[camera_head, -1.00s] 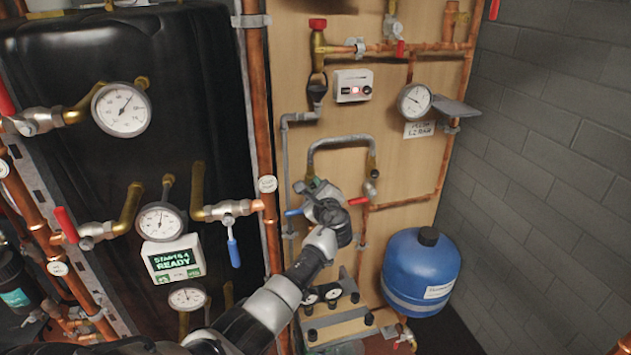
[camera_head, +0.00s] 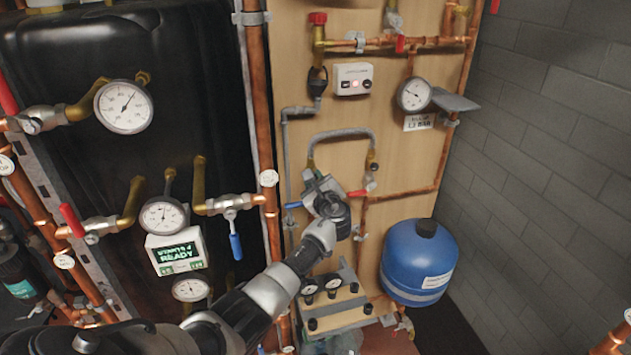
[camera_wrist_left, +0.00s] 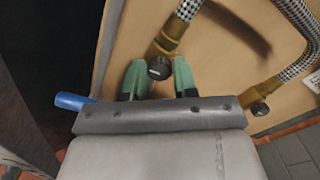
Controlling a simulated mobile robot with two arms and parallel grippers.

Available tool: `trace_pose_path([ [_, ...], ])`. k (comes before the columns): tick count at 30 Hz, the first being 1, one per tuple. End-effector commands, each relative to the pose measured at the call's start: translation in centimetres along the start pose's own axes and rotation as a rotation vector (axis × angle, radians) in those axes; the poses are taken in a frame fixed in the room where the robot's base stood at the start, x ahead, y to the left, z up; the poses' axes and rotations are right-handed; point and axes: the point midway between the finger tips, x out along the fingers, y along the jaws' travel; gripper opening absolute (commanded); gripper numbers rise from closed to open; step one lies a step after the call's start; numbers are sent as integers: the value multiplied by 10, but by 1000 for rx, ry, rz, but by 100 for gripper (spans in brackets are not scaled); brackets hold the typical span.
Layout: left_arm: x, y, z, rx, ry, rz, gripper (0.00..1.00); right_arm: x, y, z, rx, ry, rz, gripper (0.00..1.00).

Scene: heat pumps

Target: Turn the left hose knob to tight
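The braided hose loop (camera_head: 342,133) is on the wooden panel. Its left end sits behind my left gripper (camera_head: 312,180), which hides the left knob in the head view. In the left wrist view, the left knob (camera_wrist_left: 160,68) is a black round knob on the brass fitting at the hose's end. The green fingertips of my left gripper (camera_wrist_left: 160,76) stand apart on either side of this knob. I cannot tell whether they touch it. The right hose knob (camera_wrist_left: 260,108) is black, on the other brass fitting, outside the gripper. My right gripper is not in view.
A blue lever (camera_wrist_left: 72,101) is close left of my left gripper. A red lever (camera_head: 357,193) is just to its right in the head view. A manifold with small gauges (camera_head: 332,305) is below, with a blue tank (camera_head: 418,262) to the right.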

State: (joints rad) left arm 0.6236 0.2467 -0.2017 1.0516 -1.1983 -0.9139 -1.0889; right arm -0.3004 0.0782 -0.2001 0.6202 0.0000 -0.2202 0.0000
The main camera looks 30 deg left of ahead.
Motion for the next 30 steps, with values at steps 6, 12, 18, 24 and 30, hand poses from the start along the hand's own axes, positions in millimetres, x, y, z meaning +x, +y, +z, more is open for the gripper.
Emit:
trace_pose_path([
  [6, 0, 0, 0, -1, -1, 0, 53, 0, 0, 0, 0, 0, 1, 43],
  [12, 0, 0, 0, -1, 0, 0, 53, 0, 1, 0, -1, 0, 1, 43],
  [18, -16, 0, -2, -2, 1, -2, 53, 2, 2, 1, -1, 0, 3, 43],
  [24, -52, 1, -3, -4, 3, -2, 53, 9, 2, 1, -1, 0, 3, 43],
  [30, -88, 1, -2, -3, 1, 0, 53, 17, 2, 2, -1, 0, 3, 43],
])
